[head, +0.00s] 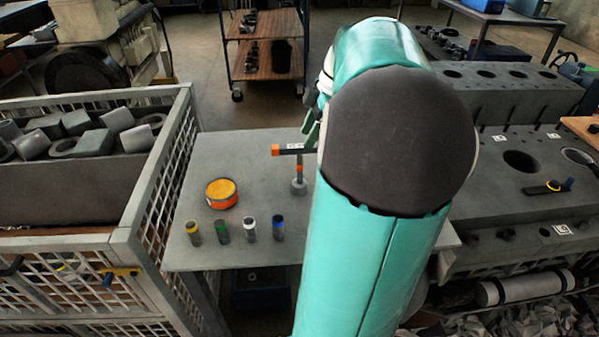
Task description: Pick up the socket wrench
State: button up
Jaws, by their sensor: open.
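The socket wrench (299,169) appears as an upright T-shaped tool on the grey table (240,165). It has a dark crossbar with an orange end, an orange band on its shaft and a round grey foot. The right end of its crossbar is hidden behind my teal arm. My gripper (311,122) shows only in part at the left edge of my arm, as dark green finger pieces just above the crossbar. It is open. I cannot tell how far it is from the wrench or whether they touch.
An orange-yellow tin (221,193) and several small cylinders with coloured tops, such as the blue one (278,228), stand left of the wrench. A mesh crate (150,205) of metal parts borders the table's left. A large engine block (510,170) stands at right.

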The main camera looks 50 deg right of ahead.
aim_at(299, 152)
jog(key=x, duration=0.8)
jog(key=shift+w+f, duration=0.15)
jog(key=shift+f, duration=0.05)
jog(key=shift+d, duration=0.1)
grip_shut()
